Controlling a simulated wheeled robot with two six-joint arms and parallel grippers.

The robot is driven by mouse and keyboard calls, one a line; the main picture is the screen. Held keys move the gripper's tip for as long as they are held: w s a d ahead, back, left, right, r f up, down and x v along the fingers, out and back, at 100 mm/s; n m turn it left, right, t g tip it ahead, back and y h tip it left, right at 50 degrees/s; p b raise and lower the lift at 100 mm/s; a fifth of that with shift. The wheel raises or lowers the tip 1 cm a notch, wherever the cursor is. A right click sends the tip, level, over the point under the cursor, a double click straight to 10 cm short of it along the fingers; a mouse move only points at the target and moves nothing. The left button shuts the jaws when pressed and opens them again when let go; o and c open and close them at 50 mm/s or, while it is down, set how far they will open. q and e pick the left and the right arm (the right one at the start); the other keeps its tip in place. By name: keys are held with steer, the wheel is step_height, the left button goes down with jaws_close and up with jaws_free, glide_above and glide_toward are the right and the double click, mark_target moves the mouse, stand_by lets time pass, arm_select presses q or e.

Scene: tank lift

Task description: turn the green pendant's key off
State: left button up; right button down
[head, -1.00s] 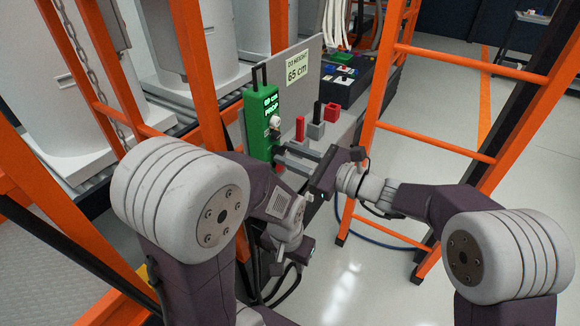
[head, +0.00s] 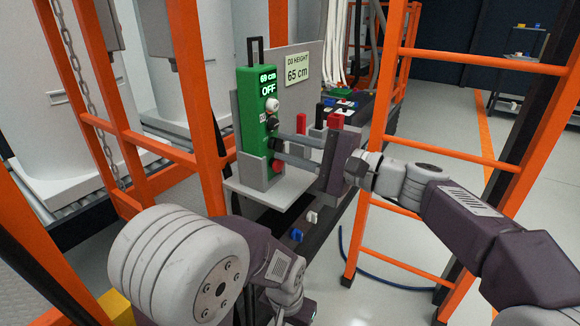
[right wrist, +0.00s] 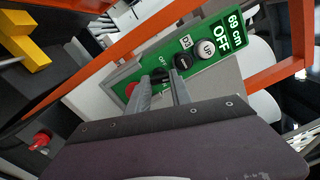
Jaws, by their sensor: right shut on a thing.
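The green pendant (head: 258,125) stands upright in a grey holder on a light shelf, and its display reads "69 cm" and "OFF". It shows a white button, a black button below it, and a red button near the bottom. My right gripper (head: 276,147) reaches it from the right, its fingers shut on the dark key between the black and red buttons. The fingers mostly hide the key in the head view. In the right wrist view the key (right wrist: 160,76) is between the fingertips, under an OFF label. My left arm is low in front; its fingertips are not clear.
A sign (head: 297,68) reading "D3 HEIGHT 65 cm" is on the panel behind the pendant. An orange ladder frame (head: 400,120) stands right of my right gripper, and orange posts (head: 205,100) stand left. A blue hose lies on the floor at lower right.

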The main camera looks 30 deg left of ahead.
steer(key=shift+n+b, duration=1.8)
steer(key=shift+n, duration=0.1)
